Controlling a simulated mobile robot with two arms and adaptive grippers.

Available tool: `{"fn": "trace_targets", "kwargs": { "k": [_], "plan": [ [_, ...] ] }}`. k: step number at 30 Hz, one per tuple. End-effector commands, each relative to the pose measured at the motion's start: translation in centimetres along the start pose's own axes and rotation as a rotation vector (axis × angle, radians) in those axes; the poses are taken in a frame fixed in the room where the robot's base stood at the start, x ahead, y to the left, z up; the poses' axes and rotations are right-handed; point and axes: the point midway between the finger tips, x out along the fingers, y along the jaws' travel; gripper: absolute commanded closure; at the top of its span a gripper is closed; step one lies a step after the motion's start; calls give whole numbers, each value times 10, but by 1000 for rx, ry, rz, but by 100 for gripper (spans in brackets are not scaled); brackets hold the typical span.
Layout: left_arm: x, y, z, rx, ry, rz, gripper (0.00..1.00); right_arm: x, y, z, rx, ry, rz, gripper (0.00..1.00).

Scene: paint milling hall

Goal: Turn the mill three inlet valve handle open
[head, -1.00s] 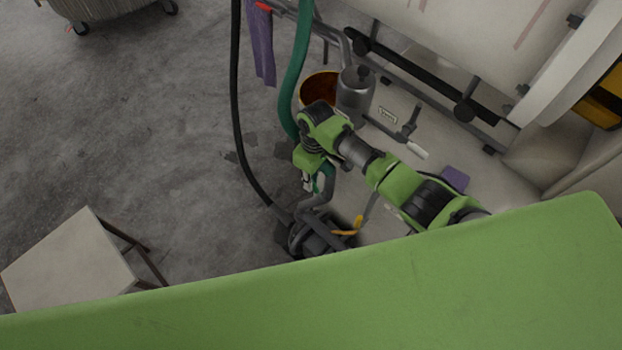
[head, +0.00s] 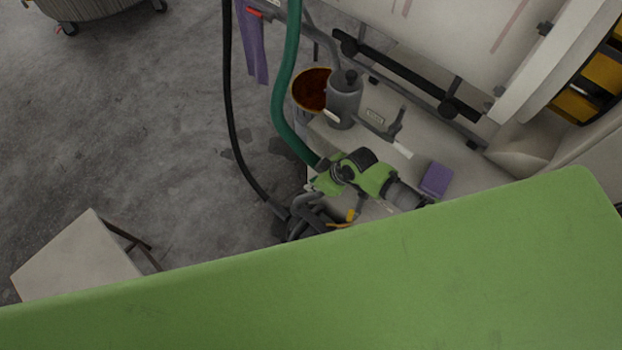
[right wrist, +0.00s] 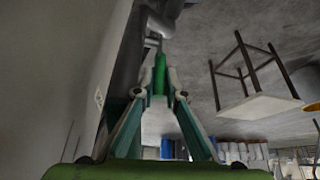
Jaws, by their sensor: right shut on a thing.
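My right gripper (right wrist: 160,94) is shut on a bright green handle (right wrist: 160,72), which looks like the valve handle. In the right wrist view the handle lies between the fingertips and runs away from them to grey pipework (right wrist: 158,25). In the head view my right gripper (head: 322,184) is at the grey pipe fittings (head: 305,215), low at the machine's left end, with my wrist to its right. The handle is mostly hidden there. A yellow lever (head: 349,216) sits just below and right of my gripper. My left gripper is not in view.
A green hose (head: 285,95) and a black hose (head: 229,110) come down close to the fittings. A grey can (head: 345,97), a rust-brown bucket (head: 311,88) and a white-tipped lever (head: 400,150) are above. A white-topped stool (head: 75,262) stands left on open floor.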

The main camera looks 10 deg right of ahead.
Motion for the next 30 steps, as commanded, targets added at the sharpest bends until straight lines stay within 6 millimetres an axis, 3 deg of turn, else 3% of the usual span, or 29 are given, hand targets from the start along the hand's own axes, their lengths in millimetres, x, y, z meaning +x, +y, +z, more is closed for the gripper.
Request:
{"fn": "trace_targets", "kwargs": {
  "k": [17, 18, 20, 30],
  "plan": [
    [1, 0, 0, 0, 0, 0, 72, -2, 0, 1, -4, 47, 9, 100],
    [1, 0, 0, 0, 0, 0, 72, -2, 0, 1, -4, 47, 8, 84],
    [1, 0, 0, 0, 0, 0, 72, -2, 0, 1, -4, 46, 8, 72],
    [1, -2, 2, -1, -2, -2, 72, -2, 0, 2, -4, 44, 8, 72]
  ]
}}
